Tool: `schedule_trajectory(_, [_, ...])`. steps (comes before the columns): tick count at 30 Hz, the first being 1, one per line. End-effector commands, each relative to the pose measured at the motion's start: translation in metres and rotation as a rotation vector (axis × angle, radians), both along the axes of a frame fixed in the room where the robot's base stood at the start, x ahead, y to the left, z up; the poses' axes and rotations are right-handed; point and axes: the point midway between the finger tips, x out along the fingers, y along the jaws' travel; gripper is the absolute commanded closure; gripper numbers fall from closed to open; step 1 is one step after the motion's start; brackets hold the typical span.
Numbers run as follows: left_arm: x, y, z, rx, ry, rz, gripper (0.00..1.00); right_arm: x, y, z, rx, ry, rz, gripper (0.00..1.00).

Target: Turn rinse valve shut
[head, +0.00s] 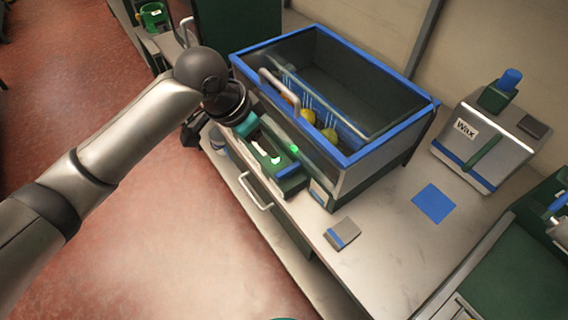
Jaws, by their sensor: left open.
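A blue-rimmed rinse tank (388,124) stands on the bench, with a pale curved pipe (280,90) over its near-left wall. A dark green box (292,182) with lit white and green spots is on the tank's near side. My left gripper (268,152) is at this box, just past the teal band of my wrist, and is open. Its fingers are small and hard to separate from the box. I cannot clearly make out the rinse valve; the wrist and gripper cover part of that side. My right gripper is not in view.
A wax machine (484,140) stands at right behind a blue square (433,203). A small grey-and-blue block (342,233) sits near the bench front. The bench top (385,250) around it is mostly clear.

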Motion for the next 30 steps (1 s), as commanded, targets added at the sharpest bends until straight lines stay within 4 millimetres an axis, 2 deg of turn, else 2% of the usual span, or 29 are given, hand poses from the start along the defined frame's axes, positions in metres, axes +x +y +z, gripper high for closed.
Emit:
schedule_trajectory(2, [0.000, 0.000, 0.002, 0.008, 0.002, -0.011, 0.50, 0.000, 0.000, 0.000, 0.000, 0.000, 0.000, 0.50])
schedule_trajectory(5, [0.001, -0.002, -0.004, 0.009, 0.004, -0.012, 0.50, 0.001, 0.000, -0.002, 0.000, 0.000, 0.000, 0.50])
schedule_trajectory(8, [0.004, -0.007, -0.018, 0.009, 0.005, -0.011, 0.50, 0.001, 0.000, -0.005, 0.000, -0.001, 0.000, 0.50])
schedule_trajectory(21, [0.024, -0.034, -0.101, 0.009, 0.003, -0.010, 0.50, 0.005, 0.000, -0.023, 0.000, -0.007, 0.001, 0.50])
schedule_trajectory(30, [0.032, -0.045, -0.133, 0.009, 0.001, -0.011, 0.50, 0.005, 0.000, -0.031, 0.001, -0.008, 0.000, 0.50])
